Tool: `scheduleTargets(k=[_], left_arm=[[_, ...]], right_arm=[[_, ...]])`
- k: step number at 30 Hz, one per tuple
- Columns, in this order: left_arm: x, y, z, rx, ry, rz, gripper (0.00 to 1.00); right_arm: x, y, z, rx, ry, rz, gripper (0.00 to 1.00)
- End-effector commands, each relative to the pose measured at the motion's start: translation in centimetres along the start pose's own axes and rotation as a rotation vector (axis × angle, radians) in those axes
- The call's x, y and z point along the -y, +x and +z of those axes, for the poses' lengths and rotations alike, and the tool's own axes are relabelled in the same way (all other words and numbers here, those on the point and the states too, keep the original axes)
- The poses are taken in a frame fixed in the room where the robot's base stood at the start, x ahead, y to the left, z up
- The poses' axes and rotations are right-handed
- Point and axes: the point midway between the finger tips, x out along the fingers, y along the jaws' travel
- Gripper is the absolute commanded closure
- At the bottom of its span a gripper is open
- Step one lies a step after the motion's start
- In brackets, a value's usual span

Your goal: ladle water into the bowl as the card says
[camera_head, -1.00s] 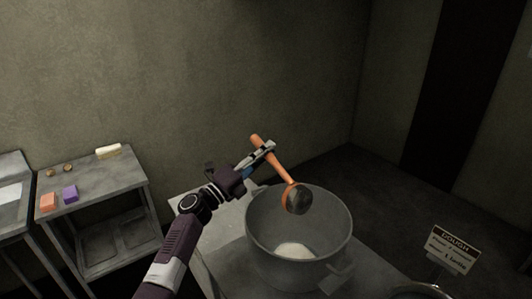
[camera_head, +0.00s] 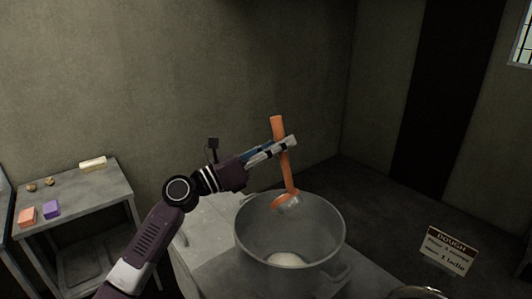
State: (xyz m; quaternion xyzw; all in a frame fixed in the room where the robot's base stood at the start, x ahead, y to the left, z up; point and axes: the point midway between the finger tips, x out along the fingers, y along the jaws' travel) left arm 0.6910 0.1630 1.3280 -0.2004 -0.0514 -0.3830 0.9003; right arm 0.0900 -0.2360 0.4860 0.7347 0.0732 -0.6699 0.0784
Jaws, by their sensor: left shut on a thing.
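My left gripper (camera_head: 272,152) is shut on the orange handle of the ladle (camera_head: 281,133), above the back rim of the bowl. The ladle stands nearly upright, its cup (camera_head: 286,201) low over the inside of the big grey bowl (camera_head: 250,240). Whether the cup holds water cannot be told. A pale mound (camera_head: 287,259) lies at the bottom of the bowl. The card (camera_head: 448,249) at the lower right is headed DOUGH; its last line reads "1 ladle", and the lines between are hard to read. My right gripper is not in view.
The bowl stands on a grey table (camera_head: 205,262). A side table (camera_head: 90,200) on the left bears an orange block (camera_head: 27,217), a purple block (camera_head: 51,209), a pale bar (camera_head: 93,164) and two small brown things. A metal rim (camera_head: 417,292) shows at the bottom edge, right of the bowl.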

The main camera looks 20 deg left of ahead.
Motion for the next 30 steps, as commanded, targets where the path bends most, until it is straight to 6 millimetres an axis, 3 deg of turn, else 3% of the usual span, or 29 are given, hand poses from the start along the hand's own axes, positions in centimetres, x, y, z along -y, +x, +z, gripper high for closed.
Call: scheduleTargets(k=[5,9,20,30], left_arm=[[3.8,0.6,-1.9,-0.073,0.278,-0.050,1.00],[6.5,1.1,-3.4,-0.130,0.472,-0.083,1.00],[9.5,0.8,-10.3,-0.244,0.892,-0.155,1.00],[10.5,1.6,-7.3,-0.245,0.903,-0.154,1.00]], right_arm=[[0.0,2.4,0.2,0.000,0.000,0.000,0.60],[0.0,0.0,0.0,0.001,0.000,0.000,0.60],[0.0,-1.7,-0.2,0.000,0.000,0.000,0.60],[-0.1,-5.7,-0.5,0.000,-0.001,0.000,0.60]])
